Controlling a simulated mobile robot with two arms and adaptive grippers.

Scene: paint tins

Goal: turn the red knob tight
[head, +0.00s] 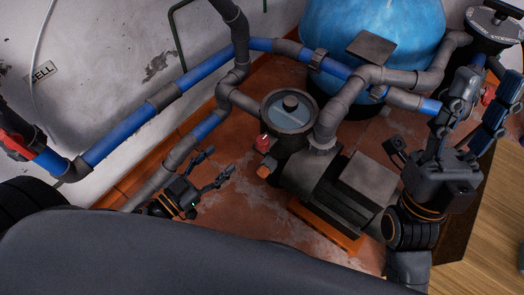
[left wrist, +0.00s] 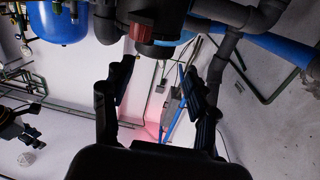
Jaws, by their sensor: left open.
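The red knob (head: 263,142) sits on the side of the pump's strainer housing (head: 290,112), left of it in the head view. In the left wrist view a red part, seemingly the same knob (left wrist: 142,31), shows above and beyond the fingertips, against a dark housing. My left gripper (head: 218,163) is open and empty, its fingers pointing towards the knob with a gap left between. It also shows open in the left wrist view (left wrist: 157,80). My right gripper (head: 483,90) is raised at the right, fingers spread, with nothing seen between them.
The pump body (head: 345,190) stands on an orange base right of the knob. Grey and blue pipes (head: 130,130) run behind and to the left. A blue tank (head: 375,30) stands at the back. Reddish floor is open around my left gripper.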

